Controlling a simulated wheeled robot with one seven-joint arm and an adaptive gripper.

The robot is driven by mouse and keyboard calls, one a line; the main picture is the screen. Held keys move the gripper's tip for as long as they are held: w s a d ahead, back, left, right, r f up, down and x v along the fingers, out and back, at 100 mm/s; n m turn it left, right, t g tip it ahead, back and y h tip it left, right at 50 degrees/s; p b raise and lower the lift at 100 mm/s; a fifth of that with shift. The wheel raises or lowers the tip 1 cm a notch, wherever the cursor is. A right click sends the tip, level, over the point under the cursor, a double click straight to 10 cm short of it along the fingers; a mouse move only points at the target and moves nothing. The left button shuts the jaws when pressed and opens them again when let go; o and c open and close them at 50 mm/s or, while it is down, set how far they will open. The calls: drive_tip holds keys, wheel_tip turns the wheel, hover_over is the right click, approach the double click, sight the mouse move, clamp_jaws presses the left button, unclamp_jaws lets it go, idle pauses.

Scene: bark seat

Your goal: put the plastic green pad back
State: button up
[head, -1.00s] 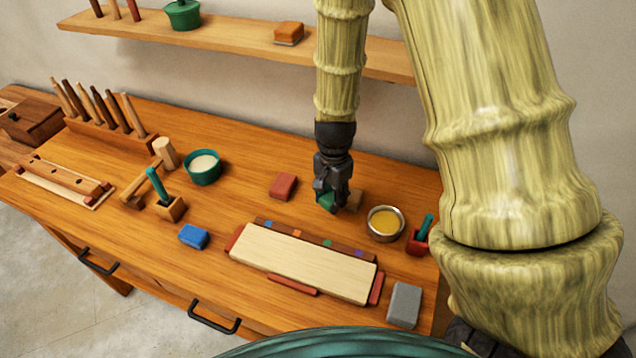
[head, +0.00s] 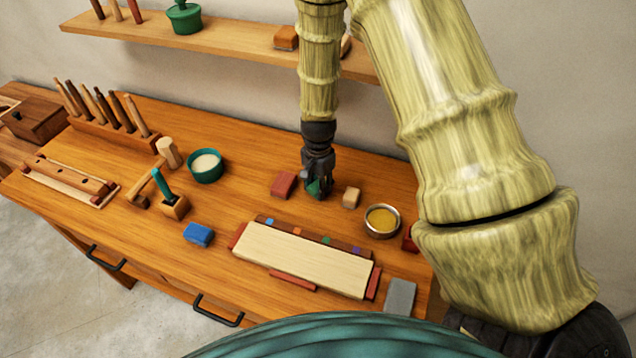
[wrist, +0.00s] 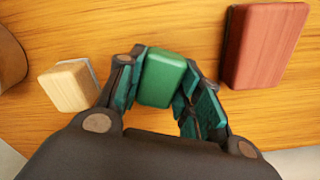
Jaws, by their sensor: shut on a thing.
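The green pad (wrist: 162,78) is a small rounded block between my gripper's fingers in the wrist view. My gripper (head: 318,188) is shut on it, over the bench between a red block and a tan block. In the head view the green pad (head: 314,188) is partly hidden by the fingers. It is close to the bench top; I cannot tell whether it touches it. The red block (head: 284,184) lies to its left, and the tan block (head: 351,197) to its right. In the wrist view the red block (wrist: 264,45) is right and the tan block (wrist: 70,86) left.
A pale board (head: 300,262) with a strip of coloured dots lies in front. A blue block (head: 198,234), a teal bowl (head: 206,166), a metal bowl of yellow stuff (head: 382,221) and a grey block (head: 400,296) stand around. A shelf (head: 230,42) runs above.

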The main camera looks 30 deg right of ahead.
drive_tip(key=shift+f, duration=0.15)
drive_tip(key=shift+f, duration=0.15)
drive_tip(key=o, duration=0.9)
drive_tip(key=shift+r, duration=0.2)
drive_tip(key=shift+r+b, duration=1.95)
drive_tip(key=shift+r, duration=4)
